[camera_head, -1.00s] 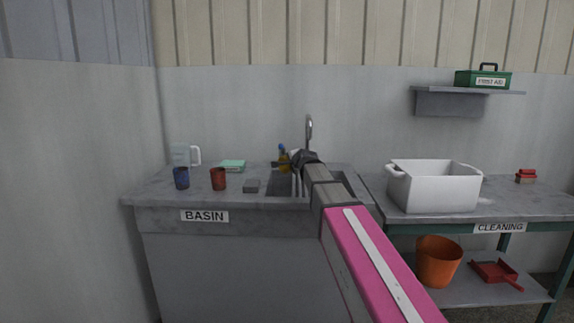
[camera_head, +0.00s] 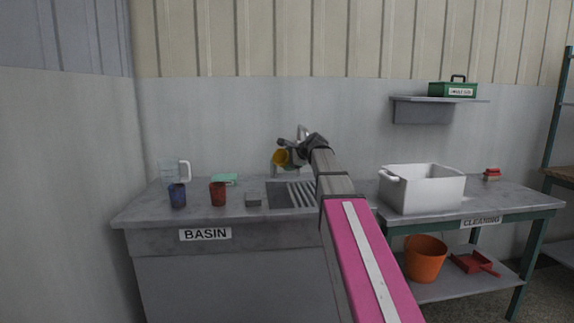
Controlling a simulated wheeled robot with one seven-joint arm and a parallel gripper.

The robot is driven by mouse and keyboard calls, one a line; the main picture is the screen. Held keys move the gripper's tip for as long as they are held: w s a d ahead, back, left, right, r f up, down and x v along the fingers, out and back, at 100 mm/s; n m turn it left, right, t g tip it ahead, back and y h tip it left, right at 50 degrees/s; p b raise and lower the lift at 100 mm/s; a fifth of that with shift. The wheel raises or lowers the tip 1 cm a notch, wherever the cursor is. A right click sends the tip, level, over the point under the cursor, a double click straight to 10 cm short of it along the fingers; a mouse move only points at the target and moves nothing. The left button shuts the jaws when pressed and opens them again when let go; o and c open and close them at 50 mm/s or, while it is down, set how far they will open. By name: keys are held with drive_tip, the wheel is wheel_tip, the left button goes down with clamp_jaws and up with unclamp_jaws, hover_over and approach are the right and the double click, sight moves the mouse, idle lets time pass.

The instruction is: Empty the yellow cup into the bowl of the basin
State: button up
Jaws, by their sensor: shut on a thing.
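The yellow cup (camera_head: 280,159) is held up in the air above the basin counter. It is tilted well over, its open mouth facing left and somewhat down. My gripper (camera_head: 291,152) is shut on it; the fingers are small and partly hidden by my arm. The grey basin bowl (camera_head: 283,198) lies below the cup, set in the counter, with pale ribs to its right. My arm covers part of the basin's right side. I cannot see any contents leaving the cup.
A blue cup (camera_head: 178,196), a red cup (camera_head: 218,195), a grey block (camera_head: 253,199), a green pad (camera_head: 224,179) and a clear jug (camera_head: 176,172) stand left of the basin. The tap (camera_head: 303,132) rises behind my gripper. A white tub (camera_head: 424,190) stands right.

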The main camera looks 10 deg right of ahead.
wheel_tip(320, 180, up, 3)
drive_tip(key=m+g+y, duration=0.2)
drive_tip(key=shift+a+m, duration=0.1)
drive_tip(key=shift+m, duration=0.3)
drive_tip(key=shift+r+m+g+y, duration=0.55)
drive_tip(key=shift+m+g+y, duration=0.15)
drive_tip(key=shift+m+y, duration=0.15)
drive_tip(key=shift+s+r+m+g+y, duration=0.1)
drive_tip(key=shift+r+m+g+y, duration=0.6)
drive_tip(key=shift+m+y, duration=0.4)
drive_tip(key=shift+f, duration=0.1)
